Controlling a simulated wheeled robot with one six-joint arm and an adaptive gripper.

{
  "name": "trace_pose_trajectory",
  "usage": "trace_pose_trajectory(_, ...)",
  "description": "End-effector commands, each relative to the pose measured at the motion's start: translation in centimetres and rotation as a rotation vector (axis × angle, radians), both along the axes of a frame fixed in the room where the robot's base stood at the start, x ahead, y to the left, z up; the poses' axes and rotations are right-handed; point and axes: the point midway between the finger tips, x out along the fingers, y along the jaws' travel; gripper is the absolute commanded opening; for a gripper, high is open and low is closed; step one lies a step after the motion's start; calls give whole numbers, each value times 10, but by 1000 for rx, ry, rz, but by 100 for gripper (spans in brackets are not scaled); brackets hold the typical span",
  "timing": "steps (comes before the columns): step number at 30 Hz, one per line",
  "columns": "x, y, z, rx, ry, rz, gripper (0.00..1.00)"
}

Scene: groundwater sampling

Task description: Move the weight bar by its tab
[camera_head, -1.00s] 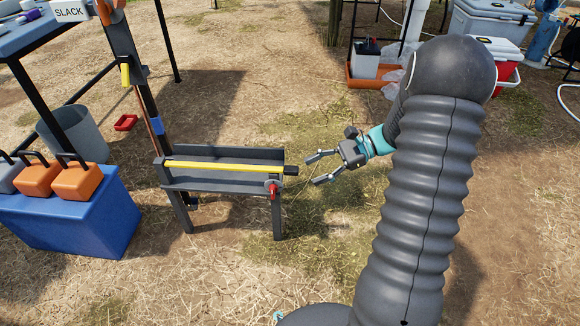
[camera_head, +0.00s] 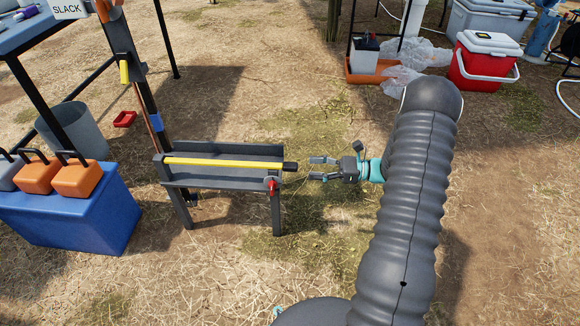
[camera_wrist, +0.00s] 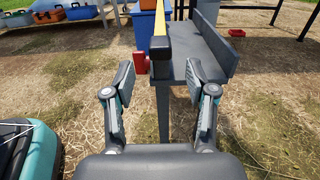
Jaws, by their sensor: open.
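The weight bar (camera_head: 222,162) is a long yellow bar lying along a dark grey tray (camera_head: 225,182) on legs. Its black end tab (camera_head: 290,166) sticks out past the tray's right end. In the wrist view the tab (camera_wrist: 160,47) is ahead, between and beyond my fingertips. My gripper (camera_head: 314,168) is open and empty, just right of the tab, with a small gap between them. It points left, roughly in line with the bar. The fingers (camera_wrist: 160,75) show on both sides in the wrist view.
A red clamp or knob (camera_head: 272,184) sits on the tray's front right corner. A dark upright post (camera_head: 138,80) stands at the tray's left end. A blue box (camera_head: 75,212) with orange weights is at left. Open ground lies right of the tray.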

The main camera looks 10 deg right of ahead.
Motion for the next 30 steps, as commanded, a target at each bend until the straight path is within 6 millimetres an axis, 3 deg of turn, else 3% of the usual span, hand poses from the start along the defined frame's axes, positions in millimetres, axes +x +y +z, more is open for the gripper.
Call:
trace_pose_trajectory(6, 12, 40, 0, 0, 1, 4, 56)
trace_pose_trajectory(12, 21, 65, 0, -1, -1, 2, 56)
trace_pose_trajectory(26, 24, 76, 0, -1, -1, 0, 56)
trace_pose_trajectory(30, 24, 76, 0, -1, 0, 0, 26)
